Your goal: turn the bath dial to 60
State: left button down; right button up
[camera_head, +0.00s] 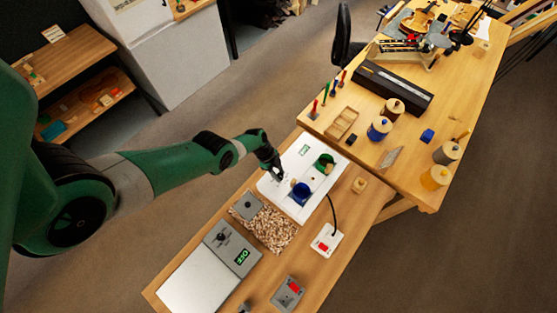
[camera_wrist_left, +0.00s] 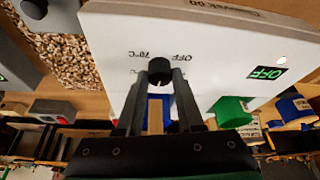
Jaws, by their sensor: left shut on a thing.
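The bath is a white box (camera_head: 272,186) on the lower bench, with a blue pot (camera_head: 300,192) and a green pot (camera_head: 325,162) set in it. My left gripper (camera_head: 278,174) is at the bath's left side. In the left wrist view, the black round bath dial (camera_wrist_left: 159,68) sits between the fingertips of my left gripper (camera_wrist_left: 160,76), which is shut on it. Printed marks around the dial appear upside down, including OFF and what looks like 70°C; its pointer is too small to read. The bath's green display (camera_wrist_left: 267,73) reads OFF. My right gripper is out of view.
A tray of wood chips (camera_head: 272,230) and a grey unit with a green display (camera_head: 242,257) stand beside the bath. A white switch box (camera_head: 326,240) with a red switch and a black cable lies in front. Jars and tools crowd the larger bench (camera_head: 410,160).

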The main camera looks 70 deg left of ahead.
pick_arm(q)
jog(key=shift+a+f+m+b, duration=0.1)
jog(key=shift+m+b, duration=0.55)
jog(key=shift+m, duration=0.35)
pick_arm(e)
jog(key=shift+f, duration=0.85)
pick_arm(q)
jog(key=shift+g, duration=0.3)
jog(key=c, duration=0.5)
grip_release()
jog(key=shift+c, duration=0.2)
